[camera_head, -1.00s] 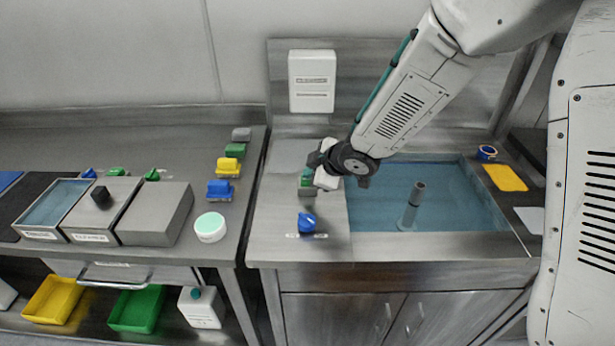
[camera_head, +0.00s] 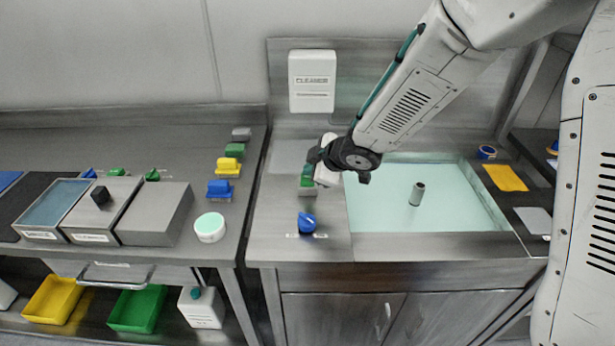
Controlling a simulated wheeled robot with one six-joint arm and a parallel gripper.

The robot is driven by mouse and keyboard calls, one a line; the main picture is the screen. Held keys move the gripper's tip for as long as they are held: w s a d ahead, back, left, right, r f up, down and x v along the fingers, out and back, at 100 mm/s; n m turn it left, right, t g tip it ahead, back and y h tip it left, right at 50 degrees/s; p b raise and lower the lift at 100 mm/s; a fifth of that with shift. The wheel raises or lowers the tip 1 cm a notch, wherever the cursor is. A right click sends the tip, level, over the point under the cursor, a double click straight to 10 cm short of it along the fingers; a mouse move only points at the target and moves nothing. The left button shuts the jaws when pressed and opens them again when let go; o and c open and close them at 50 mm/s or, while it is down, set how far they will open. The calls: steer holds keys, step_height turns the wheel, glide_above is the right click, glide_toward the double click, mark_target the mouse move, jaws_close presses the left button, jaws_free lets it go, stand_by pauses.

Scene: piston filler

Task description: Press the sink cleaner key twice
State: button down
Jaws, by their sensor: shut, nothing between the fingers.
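The sink (camera_head: 425,190) on the right holds pale milky-green liquid, with a grey standpipe (camera_head: 417,194) rising out of it. A small green key (camera_head: 306,183) sits on the steel deck left of the sink. My gripper (camera_head: 320,173) is shut and empty, over or right beside this key. My wrist and gripper hide part of the key, so I cannot tell whether they touch. A white box (camera_head: 312,80) labelled CLEANER hangs on the steel back panel above.
A blue knob (camera_head: 307,222) stands on the deck in front of the green key. A yellow pad (camera_head: 505,178) and a blue ring (camera_head: 487,152) lie right of the sink. The left counter holds steel boxes (camera_head: 155,213), coloured blocks and a white round tub (camera_head: 210,227).

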mark_target(308, 179)
steer(key=shift+r, duration=0.35)
steer(key=shift+r, duration=2.5)
stand_by(0.7)
step_height(308, 179, up, 4)
steer(key=m, duration=1.9)
steer(key=shift+a+f+t+h, duration=0.1)
steer(key=shift+a+t+h, duration=0.05)
steer(key=shift+t+h, duration=0.2)
steer(key=shift+s+f, duration=0.1)
